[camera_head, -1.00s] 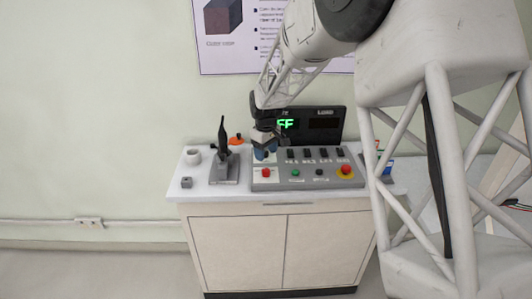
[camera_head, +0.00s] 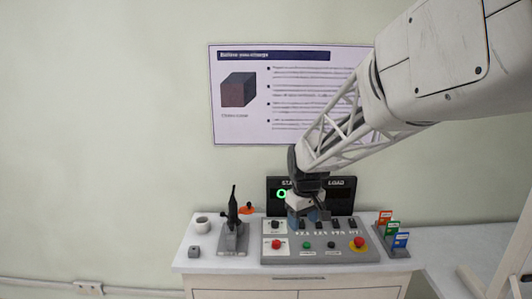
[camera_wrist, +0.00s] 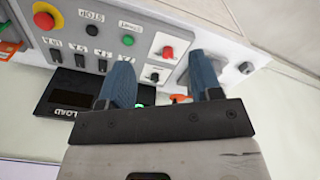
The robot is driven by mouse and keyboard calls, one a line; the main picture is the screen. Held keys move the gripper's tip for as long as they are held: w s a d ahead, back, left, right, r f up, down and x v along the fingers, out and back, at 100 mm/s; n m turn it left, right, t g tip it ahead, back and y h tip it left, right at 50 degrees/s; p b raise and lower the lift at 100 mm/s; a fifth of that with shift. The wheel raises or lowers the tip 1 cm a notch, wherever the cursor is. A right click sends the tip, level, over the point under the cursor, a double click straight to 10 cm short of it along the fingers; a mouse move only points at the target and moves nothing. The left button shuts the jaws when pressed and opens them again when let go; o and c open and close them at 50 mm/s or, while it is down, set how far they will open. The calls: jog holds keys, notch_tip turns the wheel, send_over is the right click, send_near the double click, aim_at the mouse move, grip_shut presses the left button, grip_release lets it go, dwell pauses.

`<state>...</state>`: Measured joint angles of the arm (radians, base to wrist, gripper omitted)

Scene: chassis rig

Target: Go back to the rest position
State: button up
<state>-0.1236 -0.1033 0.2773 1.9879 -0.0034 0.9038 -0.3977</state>
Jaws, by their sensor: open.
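My gripper (camera_head: 306,220) is over the left part of a grey control panel (camera_head: 320,257) on a white cabinet. The gripper also shows in the wrist view (camera_wrist: 160,75), with two blue fingers apart and nothing held between them. In the head view the red knob (camera_head: 276,244) is left of the gripper. I cannot tell whether the fingers touch the panel.
A dark upright tool on a grey stand (camera_head: 233,238), a white ring (camera_head: 202,222) and a small grey block (camera_head: 194,252) stand to the left. Coloured cards (camera_head: 400,240) stand on the right. A poster (camera_head: 240,125) hangs on the wall. The space above the cabinet's left end is clear.

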jog(key=s+d+r+m, duration=0.1)
jog(key=s+d+m, duration=0.1)
jog(key=s, duration=0.9)
jog(key=s+d+r+m+t, duration=0.1)
jog(key=s+d+m, duration=0.1)
jog(key=s, duration=0.9)
jog(key=s+d+r+m, duration=0.1)
jog(key=s+d, duration=0.3)
jog(key=s, duration=0.7)
jog(key=shift+r+m+t, duration=0.4)
jog(key=shift+m, duration=0.2)
